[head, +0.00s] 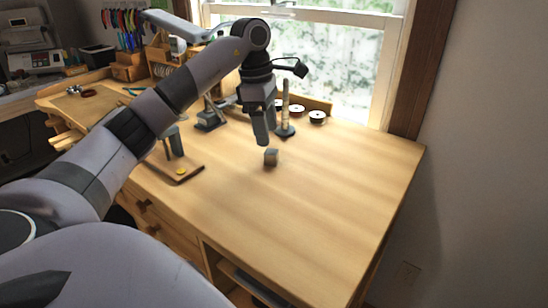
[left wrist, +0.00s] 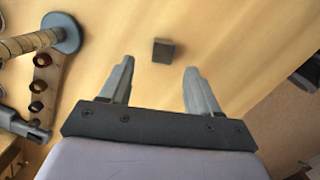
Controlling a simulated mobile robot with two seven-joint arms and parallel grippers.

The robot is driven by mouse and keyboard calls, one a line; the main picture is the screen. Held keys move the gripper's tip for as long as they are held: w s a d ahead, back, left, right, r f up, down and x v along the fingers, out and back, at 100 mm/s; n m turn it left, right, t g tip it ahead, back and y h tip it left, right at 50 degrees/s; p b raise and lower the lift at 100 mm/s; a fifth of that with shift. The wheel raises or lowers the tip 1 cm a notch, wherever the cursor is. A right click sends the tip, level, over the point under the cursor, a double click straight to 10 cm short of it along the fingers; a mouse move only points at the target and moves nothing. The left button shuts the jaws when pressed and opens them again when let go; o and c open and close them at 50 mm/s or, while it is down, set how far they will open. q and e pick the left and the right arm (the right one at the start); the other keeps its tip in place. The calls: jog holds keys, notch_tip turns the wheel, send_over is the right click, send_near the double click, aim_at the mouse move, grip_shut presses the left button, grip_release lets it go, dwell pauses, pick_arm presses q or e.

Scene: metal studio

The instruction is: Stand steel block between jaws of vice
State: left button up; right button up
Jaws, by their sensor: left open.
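The small steel block (head: 271,157) lies on the wooden bench top, and it also shows as a dark grey cube in the left wrist view (left wrist: 162,51). My left gripper (head: 263,142) hangs pointing down beside and above the block. In the left wrist view its two fingers (left wrist: 158,72) are apart, with nothing between them, and the block shows just beyond the tips. A dark-based grey device (head: 209,120), which looks like the vice, stands left of the gripper, partly hidden by my arm. Its jaws cannot be made out.
An upright tapered rod on a round base (head: 285,130) stands close behind the gripper. Several small round pots (head: 317,117) stand by the window. A wooden board (head: 185,173) with a grey stand lies at left. The bench top to the right is clear.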

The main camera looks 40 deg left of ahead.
aim_at(270, 151)
pick_arm(q)
jog(key=shift+w+d+f, duration=0.1)
jog(key=shift+d+f, duration=0.05)
jog(key=shift+f, duration=0.85)
jog(key=shift+s+d+f, duration=0.1)
jog(key=shift+d+f, duration=0.1)
jog(key=shift+f, duration=0.8)
jog(key=shift+w+d+f, duration=0.1)
jog(key=shift+d+f, duration=0.05)
jog(key=shift+f, duration=0.85)
grip_shut()
